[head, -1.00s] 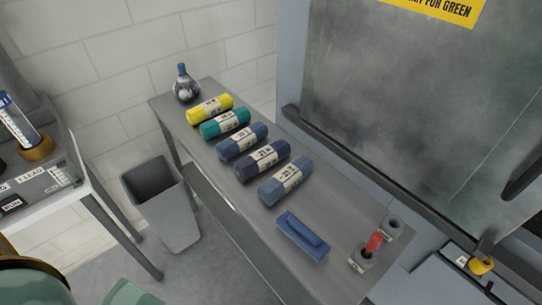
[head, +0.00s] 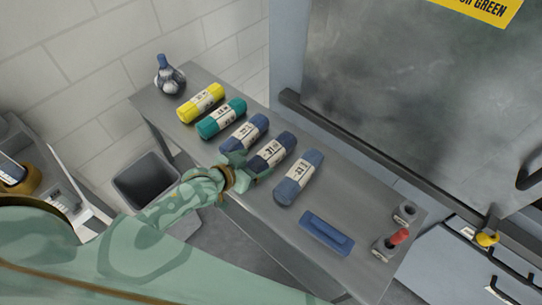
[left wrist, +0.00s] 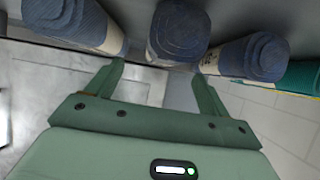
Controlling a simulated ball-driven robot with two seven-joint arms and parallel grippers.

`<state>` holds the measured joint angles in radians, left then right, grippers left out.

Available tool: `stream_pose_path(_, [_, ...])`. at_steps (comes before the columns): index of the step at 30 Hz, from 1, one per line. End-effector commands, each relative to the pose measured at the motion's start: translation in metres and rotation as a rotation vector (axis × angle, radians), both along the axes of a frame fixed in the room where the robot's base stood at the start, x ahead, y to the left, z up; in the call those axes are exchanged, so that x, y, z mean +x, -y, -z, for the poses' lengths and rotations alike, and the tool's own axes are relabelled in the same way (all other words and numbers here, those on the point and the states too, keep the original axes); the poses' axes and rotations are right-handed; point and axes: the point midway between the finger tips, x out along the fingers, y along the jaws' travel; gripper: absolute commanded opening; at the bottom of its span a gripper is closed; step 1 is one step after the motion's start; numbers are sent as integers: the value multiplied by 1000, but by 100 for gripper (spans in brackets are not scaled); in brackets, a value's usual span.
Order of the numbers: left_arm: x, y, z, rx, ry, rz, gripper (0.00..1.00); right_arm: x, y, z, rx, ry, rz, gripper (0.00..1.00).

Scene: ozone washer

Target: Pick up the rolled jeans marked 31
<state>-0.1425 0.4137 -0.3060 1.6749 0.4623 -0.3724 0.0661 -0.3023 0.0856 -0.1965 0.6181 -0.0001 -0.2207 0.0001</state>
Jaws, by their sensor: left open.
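Three blue rolled jeans with white labels lie side by side on the grey bench. The darkest, middle roll (head: 275,149) has a lighter blue roll (head: 244,132) on its left and another blue roll (head: 298,178) on its right. The label digits are too small to read surely, so I cannot tell which one is 31. My left gripper (head: 247,169) is open and empty at the near end of the dark roll. In the left wrist view the fingers (left wrist: 158,70) point towards the round end of the dark roll (left wrist: 178,32). My right gripper is not in view.
A teal roll (head: 221,118) and a yellow roll (head: 201,103) lie further left, with a blue-topped bottle (head: 168,76) beyond. A blue brush-like block (head: 326,232) and a red-topped item (head: 397,238) are at right. A grey bin (head: 147,185) stands below the bench (head: 250,212).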

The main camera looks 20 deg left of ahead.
Motion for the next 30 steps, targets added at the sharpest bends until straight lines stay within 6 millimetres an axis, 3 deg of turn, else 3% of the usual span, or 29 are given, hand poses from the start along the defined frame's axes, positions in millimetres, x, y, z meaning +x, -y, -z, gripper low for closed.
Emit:
stream_pose_path(15, [57, 13, 28, 0, 0, -1, 80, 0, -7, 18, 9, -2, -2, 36])
stream_pose_path(23, [61, 14, 29, 3, 0, -1, 80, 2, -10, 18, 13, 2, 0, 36])
stream_pose_path(26, [61, 14, 29, 3, 0, -1, 58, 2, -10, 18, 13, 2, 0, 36])
stream_pose_path(30, [61, 14, 29, 3, 0, -1, 20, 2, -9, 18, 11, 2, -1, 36])
